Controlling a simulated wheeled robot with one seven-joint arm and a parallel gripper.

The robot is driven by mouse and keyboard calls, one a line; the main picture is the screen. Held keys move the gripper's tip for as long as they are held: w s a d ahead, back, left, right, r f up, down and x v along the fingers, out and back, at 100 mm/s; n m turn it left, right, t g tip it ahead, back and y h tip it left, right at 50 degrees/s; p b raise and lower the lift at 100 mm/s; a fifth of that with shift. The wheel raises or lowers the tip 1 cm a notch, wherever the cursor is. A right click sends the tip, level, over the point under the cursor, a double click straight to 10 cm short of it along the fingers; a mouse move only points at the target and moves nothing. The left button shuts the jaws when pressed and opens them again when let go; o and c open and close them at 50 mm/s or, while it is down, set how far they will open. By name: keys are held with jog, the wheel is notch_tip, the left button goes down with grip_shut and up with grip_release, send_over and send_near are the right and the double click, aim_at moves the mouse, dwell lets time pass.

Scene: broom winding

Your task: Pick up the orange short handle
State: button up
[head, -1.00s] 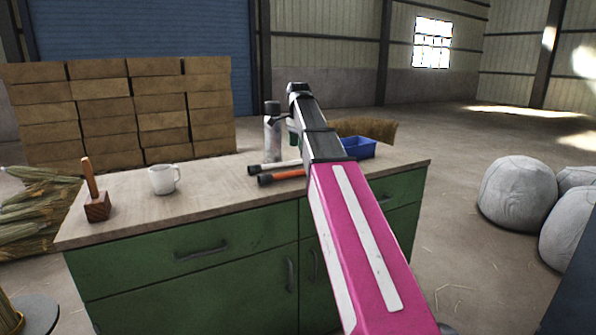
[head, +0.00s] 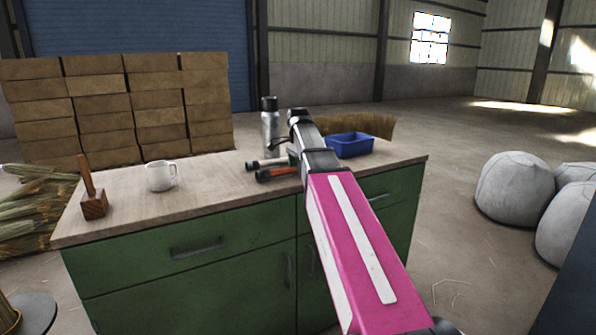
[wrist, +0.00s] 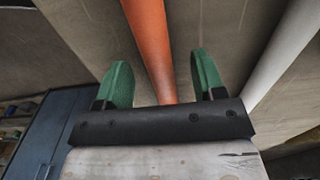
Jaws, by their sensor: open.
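The orange short handle (head: 277,174) lies on the workbench top, its dark end to the left; its right part is hidden behind my arm in the head view. In the wrist view the orange handle (wrist: 150,45) runs between the two green fingers of my gripper (wrist: 164,82). The fingers are open, with a gap on each side of the handle. In the head view my gripper is mostly hidden behind my arm. A white handle (head: 266,162) lies just behind the orange one; it also shows right of the fingers in the wrist view (wrist: 285,50).
A grey bottle (head: 270,128) and a blue bin (head: 350,145) stand behind the handles, with broom straw (head: 365,124) beyond. A white mug (head: 160,176) and a wooden mallet (head: 92,190) stand on the left of the workbench (head: 215,190). The bench top between mug and handles is clear.

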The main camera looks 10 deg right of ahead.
jog(key=shift+f, duration=0.35)
grip_shut()
jog(key=shift+r, duration=0.15)
